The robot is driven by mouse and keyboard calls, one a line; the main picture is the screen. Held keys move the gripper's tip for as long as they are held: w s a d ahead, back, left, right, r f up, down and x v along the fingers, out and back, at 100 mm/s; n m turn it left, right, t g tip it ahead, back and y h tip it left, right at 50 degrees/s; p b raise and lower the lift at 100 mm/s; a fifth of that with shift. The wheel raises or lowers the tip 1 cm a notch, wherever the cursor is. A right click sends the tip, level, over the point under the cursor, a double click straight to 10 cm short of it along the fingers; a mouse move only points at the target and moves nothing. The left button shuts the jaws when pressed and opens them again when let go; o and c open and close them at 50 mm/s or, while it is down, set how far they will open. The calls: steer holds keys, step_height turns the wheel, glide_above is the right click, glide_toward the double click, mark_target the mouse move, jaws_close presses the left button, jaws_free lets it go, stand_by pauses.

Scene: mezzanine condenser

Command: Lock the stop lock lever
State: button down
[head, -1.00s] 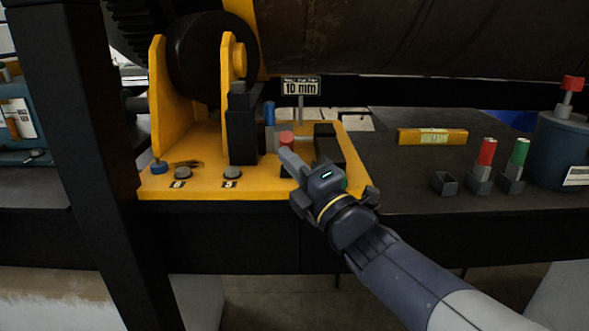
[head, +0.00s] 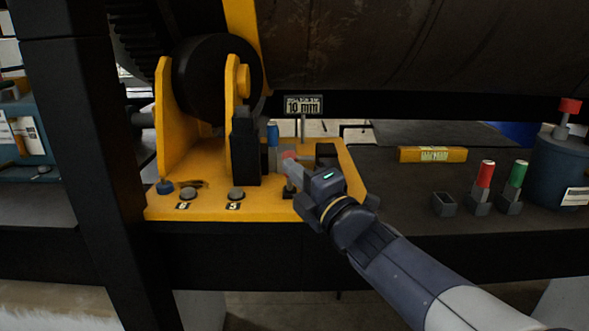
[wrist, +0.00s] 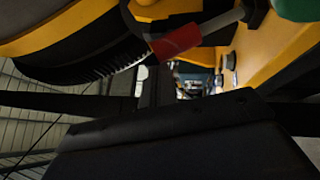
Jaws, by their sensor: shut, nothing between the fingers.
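A red-topped lever (head: 290,154) stands on the yellow base plate (head: 205,208), right of a blue-topped lever (head: 272,134). No readable label tells which one is the stop lock lever. My gripper (head: 287,168) is shut and empty. Its fingertips are at the red-topped lever, just under the red knob, and partly cover it. I cannot tell whether they touch. In the wrist view a red grip (wrist: 176,42) on a grey rod shows at the top, and a green knob (wrist: 298,8) shows at the top right corner.
A black block (head: 245,150) stands left of the levers and a "10 mm" sign (head: 303,106) behind them. A large black wheel (head: 210,80) sits at the back left. A yellow level (head: 432,154), a red handle (head: 486,174) and a green handle (head: 518,173) are at right.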

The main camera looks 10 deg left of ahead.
steer(key=shift+m+g+h, duration=0.3)
steer(key=shift+m+h, duration=0.1)
steer(key=w+r+p, duration=0.1)
steer(key=w, duration=0.1)
steer(key=w+a+r+p, duration=0.1)
steer(key=w+r, duration=0.1)
steer(key=w, duration=0.1)
steer(key=shift+a+r, duration=0.1)
steer(key=shift+r, duration=0.1)
steer(key=w+a, duration=0.2)
steer(key=w, duration=0.7)
steer(key=shift+w+a, duration=0.1)
steer(key=shift+r, duration=0.15)
steer(key=s+d+r+p, duration=0.2)
steer(key=s+d+r, duration=0.4)
steer(key=s+r, duration=0.1)
steer(key=shift+d+r, duration=0.35)
steer(key=shift+r, duration=0.45)
